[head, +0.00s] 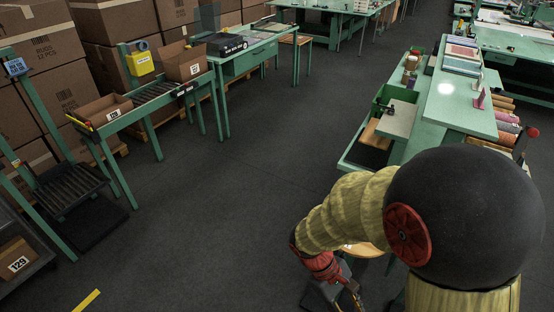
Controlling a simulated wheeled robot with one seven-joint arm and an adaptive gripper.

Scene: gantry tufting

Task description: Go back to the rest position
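My arm reaches in from the lower right and bends down towards the bottom edge of the picture. My gripper (342,300) hangs at the bottom, below the red wrist section, and is partly cut off by the picture edge. Its fingertips are not clear, so I cannot tell whether it is open or shut. No held thing can be made out. My arm hides part of the green workbench and what is behind it.
A green workbench (448,110) with shelves and fabric rolls (505,127) stands at right. A roller conveyor (160,93) with cardboard boxes (185,63) stands at left, in front of stacked cartons (50,60). The dark floor (230,190) between them is clear.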

